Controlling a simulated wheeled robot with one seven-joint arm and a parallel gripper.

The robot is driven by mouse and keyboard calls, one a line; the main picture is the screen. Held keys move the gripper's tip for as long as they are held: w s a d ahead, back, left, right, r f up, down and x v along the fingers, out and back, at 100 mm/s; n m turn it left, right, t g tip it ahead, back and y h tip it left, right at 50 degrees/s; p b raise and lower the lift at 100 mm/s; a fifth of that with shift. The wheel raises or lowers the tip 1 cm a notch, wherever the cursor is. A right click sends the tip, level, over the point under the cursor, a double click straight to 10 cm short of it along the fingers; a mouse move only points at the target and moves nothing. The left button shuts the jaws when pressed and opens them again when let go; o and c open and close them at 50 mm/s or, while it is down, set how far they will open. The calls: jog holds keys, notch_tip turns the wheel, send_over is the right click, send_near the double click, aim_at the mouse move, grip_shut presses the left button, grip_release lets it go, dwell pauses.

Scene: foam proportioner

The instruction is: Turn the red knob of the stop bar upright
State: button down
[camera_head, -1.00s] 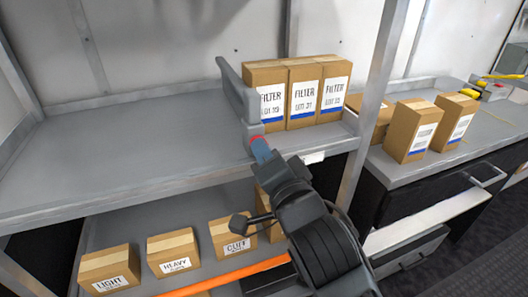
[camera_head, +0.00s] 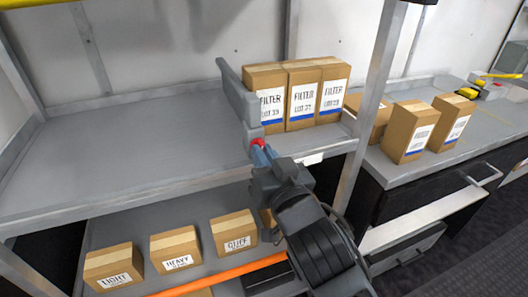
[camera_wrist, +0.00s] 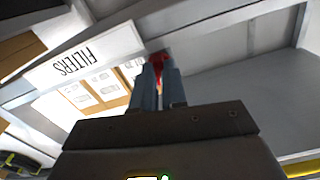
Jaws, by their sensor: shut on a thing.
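The stop bar (camera_head: 236,92) is a flat grey bar at the left end of the FILTER boxes on the upper shelf. It stands up and leans to the left toward its top. Its red knob (camera_head: 257,142) is at its lower end, by the shelf's front edge. My gripper (camera_head: 262,152) is shut on the red knob, and its bluish fingers hide much of it. In the wrist view the red knob (camera_wrist: 158,62) shows between the two fingertips (camera_wrist: 159,74).
Three FILTER boxes (camera_head: 303,102) stand right of the bar. The upper shelf (camera_head: 120,135) left of it is bare. Labelled boxes (camera_head: 175,248) sit on the lower shelf above an orange strip (camera_head: 225,274). A grey post (camera_head: 372,100) rises at right. A FILTERS sign (camera_wrist: 85,62) shows in the wrist view.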

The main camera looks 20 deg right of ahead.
jog(key=shift+f+n, duration=0.1)
jog(key=shift+n, duration=0.9)
jog(key=shift+p, duration=0.3)
jog(key=c, duration=1.4)
grip_release()
jog(key=shift+c, duration=0.2)
jog(key=shift+s, duration=0.1)
jog(key=s+b, duration=0.1)
jog(key=s, duration=0.6)
jog(key=shift+s, duration=0.35)
jog(key=shift+a, duration=0.1)
